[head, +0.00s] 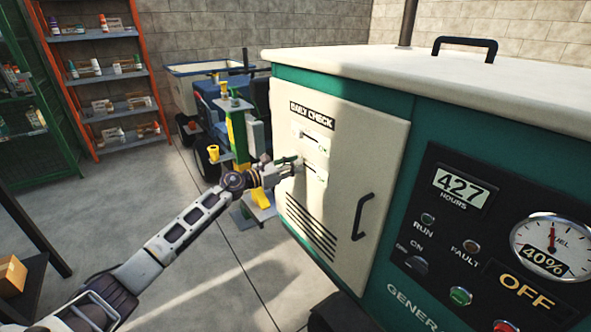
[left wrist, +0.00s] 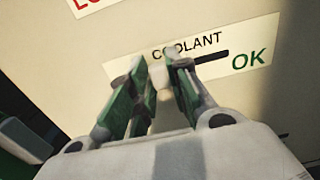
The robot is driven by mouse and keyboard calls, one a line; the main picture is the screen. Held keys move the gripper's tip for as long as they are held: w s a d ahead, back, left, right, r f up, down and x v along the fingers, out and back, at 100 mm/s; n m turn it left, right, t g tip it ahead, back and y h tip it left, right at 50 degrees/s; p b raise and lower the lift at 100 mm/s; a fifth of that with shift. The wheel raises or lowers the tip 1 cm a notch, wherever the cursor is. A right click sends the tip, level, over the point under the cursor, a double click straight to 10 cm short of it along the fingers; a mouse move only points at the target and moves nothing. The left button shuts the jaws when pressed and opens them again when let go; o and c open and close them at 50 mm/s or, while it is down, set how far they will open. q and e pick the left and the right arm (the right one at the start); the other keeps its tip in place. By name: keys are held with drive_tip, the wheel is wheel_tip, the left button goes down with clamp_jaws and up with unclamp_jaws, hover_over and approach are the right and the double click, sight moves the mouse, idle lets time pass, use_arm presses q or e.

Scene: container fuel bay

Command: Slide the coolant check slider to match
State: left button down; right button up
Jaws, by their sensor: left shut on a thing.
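The coolant check slider's plate (left wrist: 118,62) is on the cream door of the generator. It reads COOLANT, with a green OK at its right end. A dark slot (left wrist: 212,55) runs from between my fingers toward OK. My left gripper (left wrist: 162,72) is shut on the pale slider knob (left wrist: 158,76), which is partly hidden by the fingers, left of OK. In the head view my left gripper (head: 292,166) reaches the lower plate (head: 316,174) under the DAILY CHECK sign (head: 312,113). My right gripper is not in view.
Another slider plate (head: 307,137) sits just above the coolant plate. The door (head: 352,150) has a black handle (head: 361,216) to the right and vent slots (head: 311,229) below. A gauge panel (head: 480,230) is at the right. A yellow-green stand (head: 236,135) is behind the gripper.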

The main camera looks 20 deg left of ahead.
use_arm(q)
drive_tip(key=shift+w+a+r, duration=0.1)
drive_tip(key=shift+a, duration=0.1)
drive_tip(key=c, duration=1.3)
unclamp_jaws()
drive_tip(key=shift+a, duration=0.1)
drive_tip(key=shift+v, duration=5.95)
